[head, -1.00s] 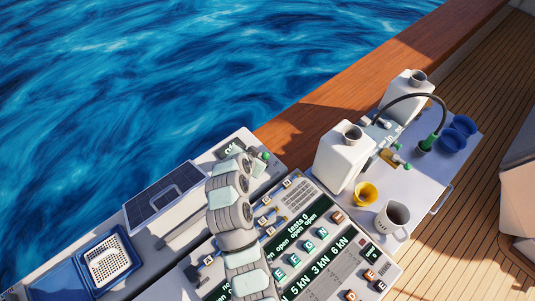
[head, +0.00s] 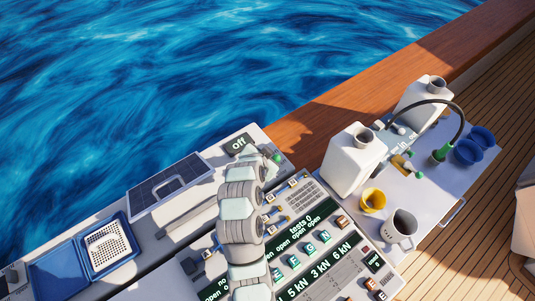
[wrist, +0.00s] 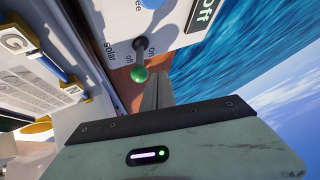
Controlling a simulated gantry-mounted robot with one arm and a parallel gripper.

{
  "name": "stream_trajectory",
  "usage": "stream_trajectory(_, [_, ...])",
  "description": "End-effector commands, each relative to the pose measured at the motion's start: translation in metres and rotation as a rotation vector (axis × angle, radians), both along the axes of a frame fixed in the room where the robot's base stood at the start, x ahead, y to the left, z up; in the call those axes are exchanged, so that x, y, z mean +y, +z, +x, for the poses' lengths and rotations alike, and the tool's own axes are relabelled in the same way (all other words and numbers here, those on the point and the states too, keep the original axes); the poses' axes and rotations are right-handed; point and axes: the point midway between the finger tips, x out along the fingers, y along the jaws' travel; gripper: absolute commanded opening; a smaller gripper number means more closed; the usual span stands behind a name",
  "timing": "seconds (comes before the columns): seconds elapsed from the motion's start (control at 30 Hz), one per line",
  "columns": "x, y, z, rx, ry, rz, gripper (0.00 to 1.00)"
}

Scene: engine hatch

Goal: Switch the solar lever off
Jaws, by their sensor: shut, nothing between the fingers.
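My gripper's grey fingers (wrist: 158,90) are shut and empty, close beside the knob. I cannot tell whether they touch it. In the head view my arm hides the fingers.
A solar panel (head: 170,183) and an open blue case (head: 105,245) lie left of my arm. The console (head: 310,240) with small switches and lettered blocks is below right. White bottles (head: 352,160), a yellow cup (head: 372,200) and a mug (head: 400,228) stand to the right.

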Motion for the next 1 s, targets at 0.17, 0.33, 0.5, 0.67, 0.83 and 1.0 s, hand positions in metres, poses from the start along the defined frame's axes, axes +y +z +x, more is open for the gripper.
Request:
stream_trajectory(0.17, [0.0, 0.0, 0.0, 0.0, 0.0, 0.0, 0.0])
stream_trajectory(0.33, [0.003, 0.002, 0.001, -0.001, 0.001, 0.0, 0.0])
stream_trajectory(0.5, [0.013, 0.013, 0.006, -0.002, -0.004, 0.001, 0.0])
stream_trajectory(0.67, [0.023, 0.032, -0.007, -0.001, -0.007, 0.0, 0.0])
stream_trajectory(0.83, [0.031, 0.057, -0.029, -0.006, -0.006, 0.002, 0.0])
stream_trajectory(1.0, [0.037, 0.075, -0.049, -0.006, -0.007, 0.001, 0.0])
